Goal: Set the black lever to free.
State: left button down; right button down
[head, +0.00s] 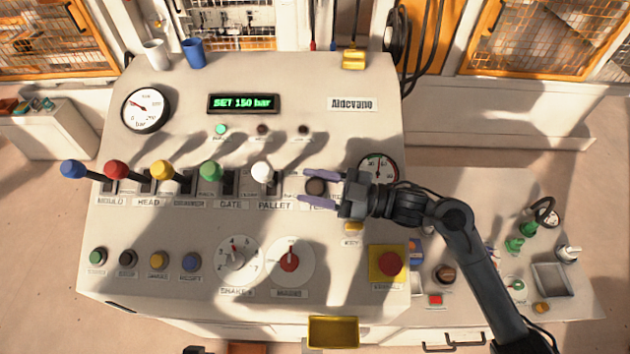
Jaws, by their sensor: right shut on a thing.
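The black lever's dark round knob (317,187) is at the right end of the lever row on the sloped console. My right gripper (304,186) comes in from the right, with its purple fingers on either side of the knob, shut on it. The plate below the lever is partly covered by a finger, so its label and the lever's position marks cannot be read. The lever's shaft is hidden under the knob. My left gripper is not in view.
The white lever (261,173) stands close to the left, then the green lever (210,171) and several others. A gauge (379,168) sits just behind my right wrist. A red stop button (390,264) and two dials lie nearer the front. The display (243,103) reads SET 150 bar.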

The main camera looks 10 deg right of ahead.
jog(key=shift+s+f, duration=0.1)
jog(key=shift+s, duration=0.1)
dwell(0.3)
jog(key=c, duration=0.6)
grip_release()
jog(key=shift+s+d+f+b, duration=0.15)
jog(key=shift+d+b, duration=0.15)
jog(key=shift+d, duration=0.15)
jog(key=b+v, duration=0.2)
jog(key=v, duration=0.6)
jog(key=shift+s+d, duration=0.1)
jog(key=shift+d, duration=0.3)
jog(key=shift+s+d, duration=0.2)
jog(key=shift+d, duration=0.3)
